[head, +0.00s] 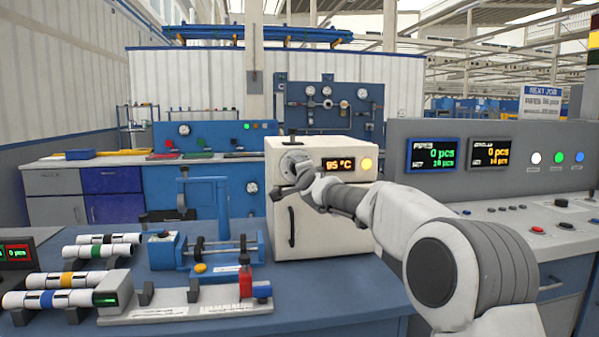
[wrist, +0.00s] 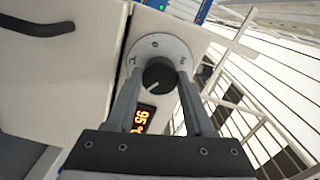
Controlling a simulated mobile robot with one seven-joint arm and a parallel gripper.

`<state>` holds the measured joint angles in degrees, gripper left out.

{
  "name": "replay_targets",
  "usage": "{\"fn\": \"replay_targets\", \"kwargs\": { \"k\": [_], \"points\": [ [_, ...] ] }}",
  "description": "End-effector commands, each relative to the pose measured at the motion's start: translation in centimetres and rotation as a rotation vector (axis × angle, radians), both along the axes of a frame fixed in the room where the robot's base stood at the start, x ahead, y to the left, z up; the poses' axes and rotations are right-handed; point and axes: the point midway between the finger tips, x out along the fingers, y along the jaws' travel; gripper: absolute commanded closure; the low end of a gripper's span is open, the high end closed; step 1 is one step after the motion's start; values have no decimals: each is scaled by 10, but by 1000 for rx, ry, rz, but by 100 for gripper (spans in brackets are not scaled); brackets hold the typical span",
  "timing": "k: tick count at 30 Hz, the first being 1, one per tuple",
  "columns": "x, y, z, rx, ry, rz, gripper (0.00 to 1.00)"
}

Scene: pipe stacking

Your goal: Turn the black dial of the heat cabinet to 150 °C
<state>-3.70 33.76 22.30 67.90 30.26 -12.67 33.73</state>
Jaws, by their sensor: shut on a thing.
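The heat cabinet (head: 335,232) is a cream box standing on the blue bench, its orange display (head: 338,164) reading 95 °C. The round grey dial plate (head: 290,160) is at its upper left. The black dial (wrist: 159,77) shows in the wrist view with a pale pointer line, in the middle of the plate. My gripper (wrist: 158,80) is shut on the black dial, one finger on each side of it. In the head view my gripper (head: 298,180) reaches in from the right and hides most of the dial.
A yellow lamp (head: 366,164) is lit beside the display. The cabinet door has a dark handle (head: 291,227). A blue clamp fixture (head: 205,250) and several banded pipes (head: 75,280) are on the bench at left. A grey control console (head: 490,170) stands at right.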

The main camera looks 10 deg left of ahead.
Motion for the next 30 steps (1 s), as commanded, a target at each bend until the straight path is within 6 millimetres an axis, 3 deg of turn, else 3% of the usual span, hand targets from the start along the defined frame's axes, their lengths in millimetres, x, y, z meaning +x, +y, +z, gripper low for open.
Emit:
{"fn": "replay_targets", "kwargs": {
  "k": [10,11,15,25,30],
  "points": [
    [0,0,1,7,0,0,100],
    [0,0,1,7,0,0,43],
    [0,0,1,6,0,-1,18],
    [-1,0,0,5,0,0,17],
    [-11,-4,0,6,1,-1,17]
  ]
}}
